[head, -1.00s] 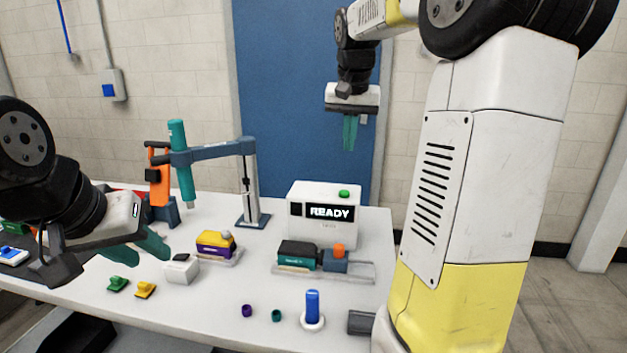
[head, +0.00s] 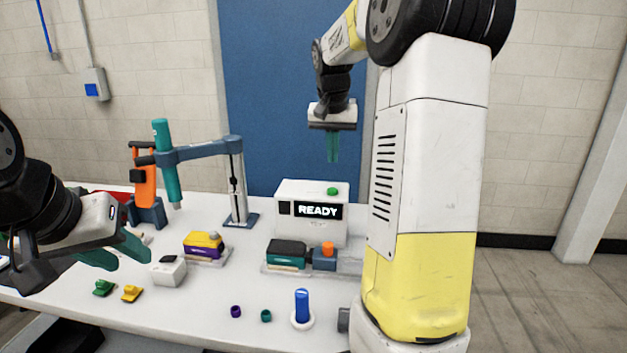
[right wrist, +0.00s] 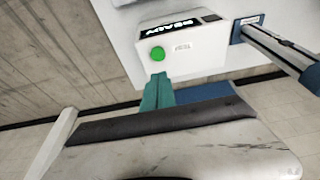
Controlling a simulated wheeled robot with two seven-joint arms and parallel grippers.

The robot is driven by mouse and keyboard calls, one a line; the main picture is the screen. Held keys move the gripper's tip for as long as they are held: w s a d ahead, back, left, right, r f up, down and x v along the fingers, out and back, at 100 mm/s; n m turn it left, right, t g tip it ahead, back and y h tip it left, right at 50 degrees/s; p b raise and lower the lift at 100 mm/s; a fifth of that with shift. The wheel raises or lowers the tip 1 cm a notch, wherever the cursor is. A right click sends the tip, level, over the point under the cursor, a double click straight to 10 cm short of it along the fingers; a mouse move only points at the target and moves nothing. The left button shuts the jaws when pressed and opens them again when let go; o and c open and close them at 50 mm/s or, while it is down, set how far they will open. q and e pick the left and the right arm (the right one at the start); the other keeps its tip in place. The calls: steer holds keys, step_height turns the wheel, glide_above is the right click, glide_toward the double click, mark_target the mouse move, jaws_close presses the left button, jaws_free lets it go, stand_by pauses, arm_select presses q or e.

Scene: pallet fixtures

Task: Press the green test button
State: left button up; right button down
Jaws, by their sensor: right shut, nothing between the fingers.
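The green test button (head: 333,191) sits on top of the white tester box (head: 285,226), whose display reads READY. The button also shows in the right wrist view (right wrist: 157,54), on the box top (right wrist: 200,48). My right gripper (head: 333,160) points down with its teal fingers together and empty. It hangs a little above the button, apart from it. In the right wrist view its fingertips (right wrist: 158,76) appear just below the button. My left gripper (head: 138,255) is at the left over the table, with teal fingers spread apart and nothing seen between them.
A fixture with a teal and dark part (head: 286,252) stands in front of the box. A teal tool hangs from a blue arm stand (head: 237,190) to the left. A blue peg (head: 302,305) and small rings are near the front. Open air surrounds the button.

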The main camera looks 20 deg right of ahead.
mark_target(333, 190)
steer(key=x, duration=0.5)
steer(key=s+x, duration=0.1)
steer(key=x, duration=0.2)
steer(key=shift+a+f, duration=0.15)
steer(key=shift+a, duration=0.05)
steer(key=shift+f, duration=0.15)
steer(key=shift+s+f, duration=0.15)
steer(key=shift+f, duration=1)
steer(key=shift+r, duration=0.5)
steer(key=w+v, duration=0.1)
steer(key=v, duration=1.2)
steer(key=shift+d+r, duration=0.15)
steer(key=shift+r, duration=0.45)
steer(key=shift+w, duration=0.15)
